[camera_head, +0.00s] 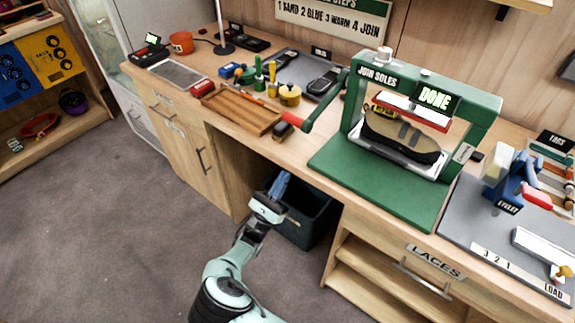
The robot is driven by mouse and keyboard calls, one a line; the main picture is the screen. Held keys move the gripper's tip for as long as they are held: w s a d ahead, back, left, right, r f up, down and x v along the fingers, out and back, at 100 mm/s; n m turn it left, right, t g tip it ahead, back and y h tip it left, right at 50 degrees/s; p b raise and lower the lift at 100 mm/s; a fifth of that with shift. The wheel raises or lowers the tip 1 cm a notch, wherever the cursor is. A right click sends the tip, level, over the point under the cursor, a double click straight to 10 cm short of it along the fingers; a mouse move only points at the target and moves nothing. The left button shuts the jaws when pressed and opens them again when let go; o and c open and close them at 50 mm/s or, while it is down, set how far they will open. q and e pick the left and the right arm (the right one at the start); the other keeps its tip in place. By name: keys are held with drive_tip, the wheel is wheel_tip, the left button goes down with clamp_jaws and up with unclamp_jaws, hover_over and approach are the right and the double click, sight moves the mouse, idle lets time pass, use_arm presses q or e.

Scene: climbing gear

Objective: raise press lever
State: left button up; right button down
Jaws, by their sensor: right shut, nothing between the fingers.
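The green sole press (487,108) stands on the bench, labelled "JOIN SOLES", its small screen (433,100) reading "DONE". Its green lever (327,96) slants down to the left from the frame's left side and ends in a red grip (293,119) low over the bench's front edge. My right gripper (282,178) is shut and empty, below and apart from the lever grip, in front of the bench. My left gripper is out of view.
A dark bin (308,216) stands under the bench, close behind my right gripper. A wooden tray (238,112) and a yellow pot (290,95) lie left of the lever. The blue eyelet tool (514,185) stands at the right. Floor at the left is clear.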

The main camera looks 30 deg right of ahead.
drive_tip(key=x, duration=0.9)
wheel_tip(320, 180, up, 2)
drive_tip(key=shift+r, duration=0.9)
